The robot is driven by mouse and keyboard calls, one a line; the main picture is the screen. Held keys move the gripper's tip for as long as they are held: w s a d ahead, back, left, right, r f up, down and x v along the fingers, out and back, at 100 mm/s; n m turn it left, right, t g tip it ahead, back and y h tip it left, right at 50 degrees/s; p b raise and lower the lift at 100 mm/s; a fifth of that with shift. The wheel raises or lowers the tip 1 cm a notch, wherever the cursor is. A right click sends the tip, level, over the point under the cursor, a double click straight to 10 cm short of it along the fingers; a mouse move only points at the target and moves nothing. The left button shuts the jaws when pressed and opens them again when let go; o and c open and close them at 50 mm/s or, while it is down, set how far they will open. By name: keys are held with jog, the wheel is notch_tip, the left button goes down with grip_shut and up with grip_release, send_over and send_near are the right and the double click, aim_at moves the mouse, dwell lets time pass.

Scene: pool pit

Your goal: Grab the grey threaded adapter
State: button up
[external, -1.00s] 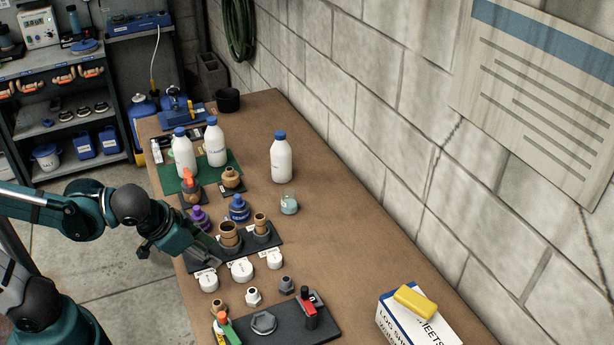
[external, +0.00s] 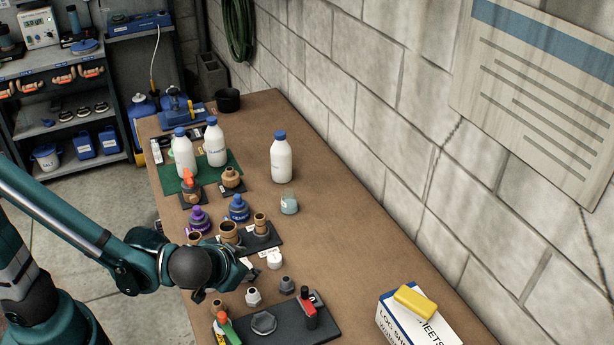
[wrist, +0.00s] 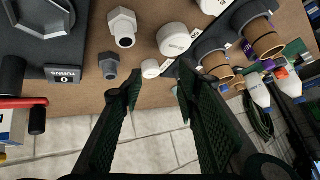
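The grey threaded adapter (external: 286,285) stands on the brown bench near the dark fixture plate. In the wrist view the grey adapter (wrist: 108,66) is a small dark grey hex fitting with an open round end, just beyond and left of my left fingertip. My gripper (wrist: 156,92) is open and empty, its fingers wide apart. In the external view my gripper (external: 250,272) is above the bench, left of the adapter and apart from it. A larger white hex fitting (wrist: 122,28) stands close to the adapter, and a small white cap (wrist: 150,69) lies to its right.
The fixture plate (external: 295,328) holds a grey hex part and a red-handled valve. Brown fittings (external: 229,233) stand on another dark plate. Further white caps (wrist: 173,39) lie nearby. The block wall (wrist: 150,155) runs along the bench. A yellow sponge (external: 414,302) sits on a box.

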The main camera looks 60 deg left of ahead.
jog(key=w+d+n+t+y+p, duration=0.1)
jog(key=w+d+n+y, duration=0.1)
jog(key=d, duration=0.4)
jog(key=n+t+y+p, duration=0.1)
jog(key=n+t+y, duration=0.1)
send_near(286, 280)
jog(key=shift+s+d+r, duration=0.5)
jog(key=shift+s+r, duration=0.25)
jog(key=shift+s+d+f+n, duration=0.15)
jog(key=shift+s+d+n, duration=0.05)
jog(key=shift+d+n, duration=0.4)
jog(key=shift+b+x, duration=0.4)
jog(key=shift+x, duration=2.75)
jog(key=shift+b+x, duration=0.65)
jog(key=shift+x, duration=2.15)
jog(key=shift+c, duration=0.6)
jog(key=c, duration=0.7)
